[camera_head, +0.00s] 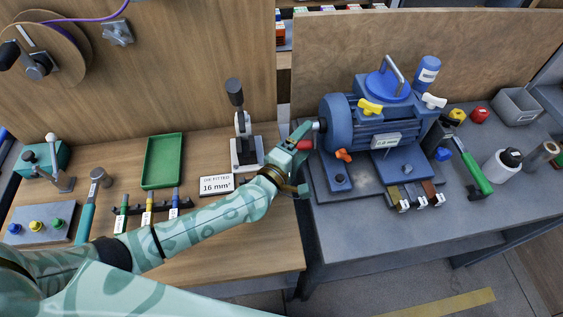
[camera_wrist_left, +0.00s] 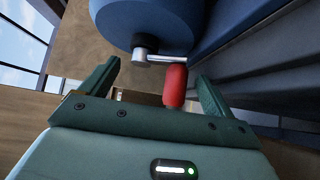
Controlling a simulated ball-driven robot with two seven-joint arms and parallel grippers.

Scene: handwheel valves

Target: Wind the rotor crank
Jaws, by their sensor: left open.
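The rotor crank sticks out from the left end of a blue motor (camera_head: 338,124). Its red handle (camera_head: 305,145) hangs from a short metal crank arm, which shows in the left wrist view (camera_wrist_left: 165,59). My left gripper (camera_head: 301,160) is beside the motor at the crank. In the left wrist view its two dark green fingers (camera_wrist_left: 158,74) stand apart. The red handle (camera_wrist_left: 175,86) appears between them, nearer the right finger, with a gap on both sides. Whether it is fully within the jaws' depth is hard to tell. My right gripper is out of view.
A lever press (camera_head: 241,145) and a "16 mm²" sign (camera_head: 216,185) stand left of my gripper. A green tray (camera_head: 162,160) lies on the wooden bench. A green-handled tool (camera_head: 474,175) and a white bottle (camera_head: 501,167) are at the right.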

